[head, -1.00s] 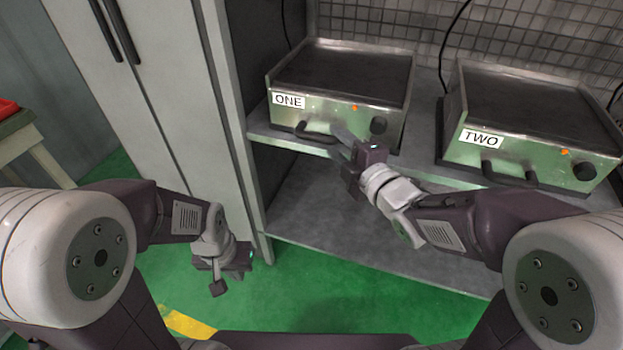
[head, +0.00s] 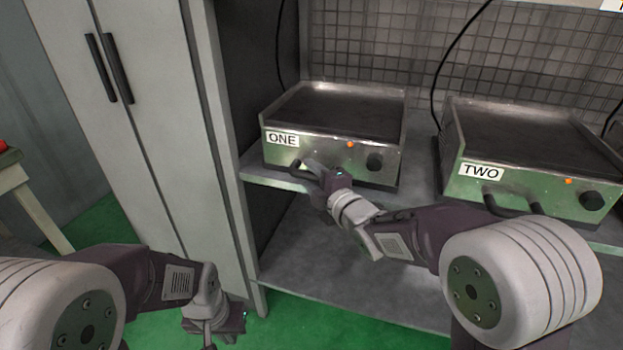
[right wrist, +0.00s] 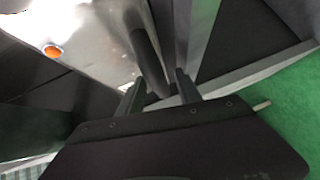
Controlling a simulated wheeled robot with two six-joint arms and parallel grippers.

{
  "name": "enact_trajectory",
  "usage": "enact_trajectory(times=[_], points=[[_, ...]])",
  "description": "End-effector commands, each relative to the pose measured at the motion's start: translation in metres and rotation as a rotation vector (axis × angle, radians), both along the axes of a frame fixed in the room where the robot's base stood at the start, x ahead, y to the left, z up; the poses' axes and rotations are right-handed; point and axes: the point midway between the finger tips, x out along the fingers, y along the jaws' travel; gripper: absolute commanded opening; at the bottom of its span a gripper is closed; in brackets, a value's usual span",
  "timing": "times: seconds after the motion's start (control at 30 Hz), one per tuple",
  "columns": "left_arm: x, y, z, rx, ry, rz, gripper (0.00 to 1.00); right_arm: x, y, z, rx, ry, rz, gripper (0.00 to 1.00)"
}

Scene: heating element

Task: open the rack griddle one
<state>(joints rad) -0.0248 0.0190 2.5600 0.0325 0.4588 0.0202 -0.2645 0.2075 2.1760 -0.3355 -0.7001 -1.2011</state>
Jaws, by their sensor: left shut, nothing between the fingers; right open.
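Griddle one (head: 335,120) is a steel box with a dark top plate, labelled "ONE". It sits on the shelf in the head view. Its dark front handle (head: 295,172) is partly hidden by my right gripper (head: 315,172), which is at the griddle's front. In the right wrist view the handle (right wrist: 148,62) runs towards the gap between the two open fingers of my right gripper (right wrist: 158,92). I cannot tell whether a finger touches it. My left gripper (head: 224,330) is shut and empty, low in front of the cabinet.
Griddle two (head: 530,150) stands to the right on the same shelf, with its own front handle. A tall grey cabinet (head: 130,120) stands on the left. The lower shelf (head: 340,270) is clear. A table (head: 30,205) stands at the far left.

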Motion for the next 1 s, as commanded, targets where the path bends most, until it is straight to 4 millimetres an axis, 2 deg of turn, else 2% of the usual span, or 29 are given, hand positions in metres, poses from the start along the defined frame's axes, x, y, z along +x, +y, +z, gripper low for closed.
enact_trajectory(times=[0.13,0.17,0.3,1.0], points=[[0.0,0.0,0.0002,0.0,0.0,0.0,0.0,-0.0001,-0.0001,0.0001,0.0,0.0,0.0,0.41],[0.0,0.0,0.0002,0.0,0.0,0.0,0.0,-0.0002,-0.0001,0.0001,0.0,0.0,0.0,0.39],[0.0,0.0,0.0002,0.0,0.0,0.0,0.0,-0.0002,-0.0002,0.0,0.0,0.001,0.0,0.0],[0.0,0.0,0.0002,0.0,0.0,0.0,0.0,-0.0004,-0.0004,-0.0003,0.0,0.001,0.0,0.0]])
